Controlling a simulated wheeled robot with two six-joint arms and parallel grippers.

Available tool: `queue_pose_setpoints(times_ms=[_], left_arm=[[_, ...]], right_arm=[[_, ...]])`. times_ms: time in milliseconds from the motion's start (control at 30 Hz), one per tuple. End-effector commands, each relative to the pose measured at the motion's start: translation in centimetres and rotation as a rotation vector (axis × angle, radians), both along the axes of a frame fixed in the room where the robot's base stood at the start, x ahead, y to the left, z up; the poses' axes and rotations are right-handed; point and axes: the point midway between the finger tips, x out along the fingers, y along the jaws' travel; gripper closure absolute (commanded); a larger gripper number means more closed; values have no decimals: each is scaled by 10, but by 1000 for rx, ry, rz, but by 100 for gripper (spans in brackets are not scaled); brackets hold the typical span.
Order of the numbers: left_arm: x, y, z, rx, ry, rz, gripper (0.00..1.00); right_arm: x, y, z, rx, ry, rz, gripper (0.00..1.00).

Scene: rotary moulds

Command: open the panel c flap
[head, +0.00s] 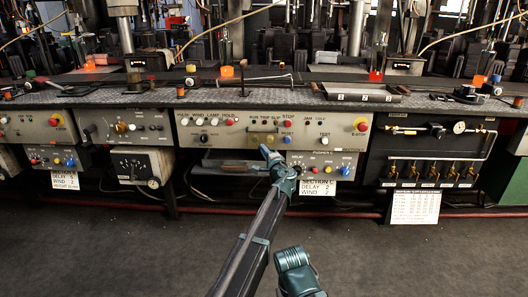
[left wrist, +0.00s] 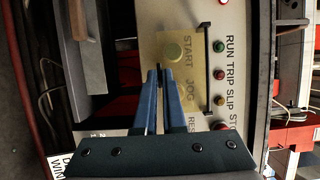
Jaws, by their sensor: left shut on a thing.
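The panel c flap (left wrist: 183,92) is a clear, yellowish cover over the START and JOG buttons, with a dark bar (left wrist: 207,70) along one edge. In the head view it is a small tinted patch (head: 263,138) on the middle grey panel, above the "SECTION C" sign. It appears to lie flat against the panel. My left gripper (head: 268,153) is just below the flap. In the left wrist view its fingertips (left wrist: 160,75) are closed together at the flap's edge opposite the bar. The pinched edge is hidden between the fingers.
Buttons and lamps surround the flap, with a red knob (head: 361,126) at the panel's right. A lower button box (head: 325,165) juts out beneath. A metal shelf (head: 230,168) lies left of the gripper. The floor (head: 120,250) in front is clear.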

Motion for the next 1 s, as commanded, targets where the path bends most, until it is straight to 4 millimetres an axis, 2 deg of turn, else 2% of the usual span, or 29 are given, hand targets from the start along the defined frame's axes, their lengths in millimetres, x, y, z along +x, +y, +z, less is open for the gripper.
queue_pose_setpoints(times_ms=[800,1000], left_arm=[[0,-1,0,-1,1,-1,100],[-3,-1,6,-3,37,-1,100]], right_arm=[[0,0,0,0,0,0,50],[0,0,14,-1,0,-2,50]])
